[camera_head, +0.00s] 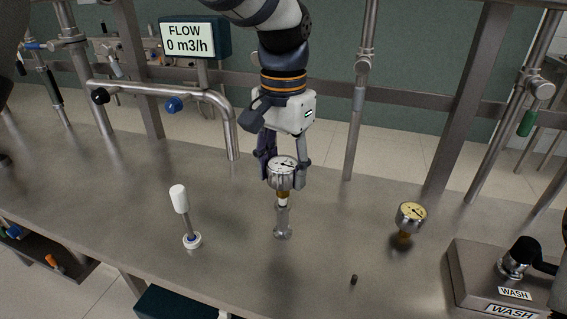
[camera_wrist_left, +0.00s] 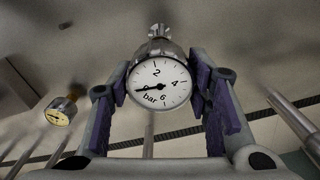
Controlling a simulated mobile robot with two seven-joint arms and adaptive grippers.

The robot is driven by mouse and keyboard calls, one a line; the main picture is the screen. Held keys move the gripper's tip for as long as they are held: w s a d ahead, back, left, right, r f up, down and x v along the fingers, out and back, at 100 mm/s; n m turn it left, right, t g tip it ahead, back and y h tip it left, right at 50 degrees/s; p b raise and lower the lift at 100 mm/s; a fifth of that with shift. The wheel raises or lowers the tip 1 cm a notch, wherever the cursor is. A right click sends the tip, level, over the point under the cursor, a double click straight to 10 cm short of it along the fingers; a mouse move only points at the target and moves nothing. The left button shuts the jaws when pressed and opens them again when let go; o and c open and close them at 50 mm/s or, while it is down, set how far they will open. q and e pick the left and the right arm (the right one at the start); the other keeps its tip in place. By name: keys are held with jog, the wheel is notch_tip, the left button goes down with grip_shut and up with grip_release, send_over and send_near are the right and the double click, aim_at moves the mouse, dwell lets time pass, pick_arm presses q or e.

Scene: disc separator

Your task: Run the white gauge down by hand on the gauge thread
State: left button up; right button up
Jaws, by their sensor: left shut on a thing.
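The white gauge (camera_head: 283,166), a white dial in a metal case, sits upright above the short metal post with the gauge thread (camera_head: 282,222) in the middle of the bench. A brass fitting and a white band (camera_head: 283,200) show between gauge and post; I cannot tell how far the thread is engaged. My left gripper (camera_head: 284,181) comes from above with its fingers on both sides of the gauge case, shut on it. In the left wrist view the gauge face (camera_wrist_left: 160,86) is between the purple finger pads, its needle pointing left.
A yellowish gauge (camera_head: 411,215) stands to the right, with a small dark piece (camera_head: 354,280) on the bench. A white-handled stick on a round base (camera_head: 181,200) stands left. A WASH box (camera_head: 470,285) is at the right front. Pipes and a flow display (camera_head: 190,38) stand behind.

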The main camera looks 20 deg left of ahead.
pick_arm(q)
jog(key=shift+f, duration=0.65)
jog(key=shift+f, duration=0.15)
jog(key=shift+c, duration=1.2)
jog(key=m, duration=0.6)
jog(key=shift+s+f, duration=0.1)
jog(key=shift+m, duration=3.4)
grip_shut()
jog(key=m, duration=0.6)
jog(key=shift+r, duration=0.2)
jog(key=shift+m, duration=2.3)
jog(key=m, duration=0.5)
jog(key=shift+r, duration=0.2)
jog(key=o, duration=1.6)
grip_release()
jog(key=shift+r, duration=0.1)
